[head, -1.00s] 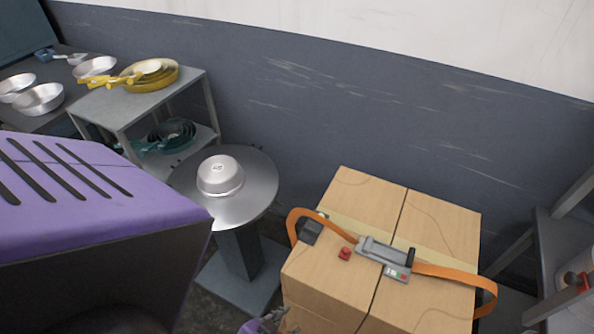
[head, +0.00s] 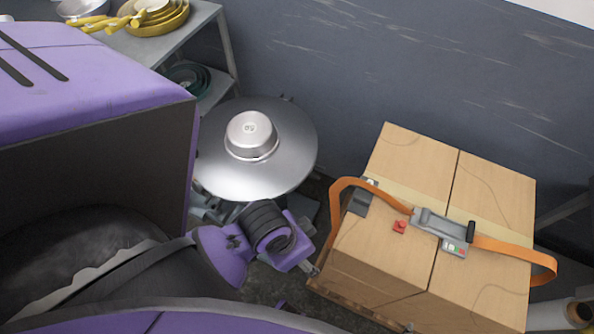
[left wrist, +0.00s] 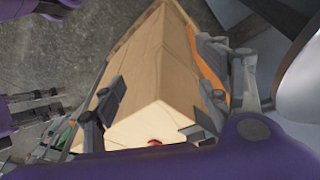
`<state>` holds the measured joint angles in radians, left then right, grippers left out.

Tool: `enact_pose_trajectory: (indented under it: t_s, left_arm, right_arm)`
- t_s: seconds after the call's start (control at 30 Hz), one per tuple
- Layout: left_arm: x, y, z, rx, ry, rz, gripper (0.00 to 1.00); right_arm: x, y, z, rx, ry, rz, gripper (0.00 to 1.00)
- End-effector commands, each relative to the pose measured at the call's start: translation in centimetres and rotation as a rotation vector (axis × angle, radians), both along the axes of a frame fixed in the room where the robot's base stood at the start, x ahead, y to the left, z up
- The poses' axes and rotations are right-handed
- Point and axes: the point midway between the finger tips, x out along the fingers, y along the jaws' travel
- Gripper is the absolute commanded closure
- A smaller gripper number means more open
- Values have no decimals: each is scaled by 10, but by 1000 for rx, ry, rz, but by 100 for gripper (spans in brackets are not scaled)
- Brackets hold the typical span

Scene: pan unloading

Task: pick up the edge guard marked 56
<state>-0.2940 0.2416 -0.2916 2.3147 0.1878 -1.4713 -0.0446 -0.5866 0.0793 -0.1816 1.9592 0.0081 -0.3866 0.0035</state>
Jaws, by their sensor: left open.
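A dark grey edge guard (head: 361,200) sits on the left top edge of the strapped cartons (head: 405,160), beside the orange strap (head: 387,196). I cannot read a number on it. My left gripper (head: 311,267) is low beside the cartons' left side, apart from the guard. In the left wrist view my left gripper (left wrist: 157,108) has its fingers spread, with a carton face beyond and nothing held. Other grey fingers (left wrist: 35,106), apparently my right gripper's, show at that view's left edge; their opening is unclear.
A grey buckle (head: 440,228) with a small label and a red piece (head: 400,227) lie on the cartons. A round metal table (head: 290,165) with an upturned pan (head: 251,136) stands behind my left gripper. A shelf of pans (head: 190,40) is at the upper left.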

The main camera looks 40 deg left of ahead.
Motion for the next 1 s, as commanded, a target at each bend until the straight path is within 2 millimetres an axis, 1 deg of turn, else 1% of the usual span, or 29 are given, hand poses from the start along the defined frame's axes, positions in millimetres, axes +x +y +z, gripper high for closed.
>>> enact_pose_trajectory:
  t_s: [0.03, 0.2, 0.3, 0.43, 0.5, 0.57, 0.7, 0.8, 0.9, 1.0]
  left_arm:
    - [17, -17, 3, -18, -16, -76, 31]
    - [58, -69, 9, -65, -44, -336, 31]
    - [78, -91, 12, -64, -48, -493, 31]
    - [106, -104, 17, -26, -38, -683, 31]
    - [124, -103, 20, 14, -22, -780, 31]
    - [142, -97, 25, 57, -5, -852, 31]
    - [182, -75, 40, 154, 40, -956, 31]
    - [206, -58, 52, 210, 66, -991, 31]
    - [222, -46, 63, 247, 84, -1005, 31]
    - [231, -39, 68, 265, 94, -1009, 31]
  right_arm:
    - [0, 0, 0, 1, -1, -3, 73]
    - [-1, -1, 0, 1, 0, -5, 73]
    - [-4, -3, -1, -5, 5, -4, 73]
    - [-8, -8, -2, -14, 12, 1, 73]
    - [-9, -10, -3, -17, 15, 3, 73]
    - [-10, -11, -4, -19, 16, 5, 73]
    - [-11, -10, -5, -18, 20, 4, 73]
    - [-11, -8, -5, -15, 20, 3, 73]
    - [-10, -6, -5, -10, 18, 2, 73]
    - [-9, -4, -5, -7, 16, 0, 73]
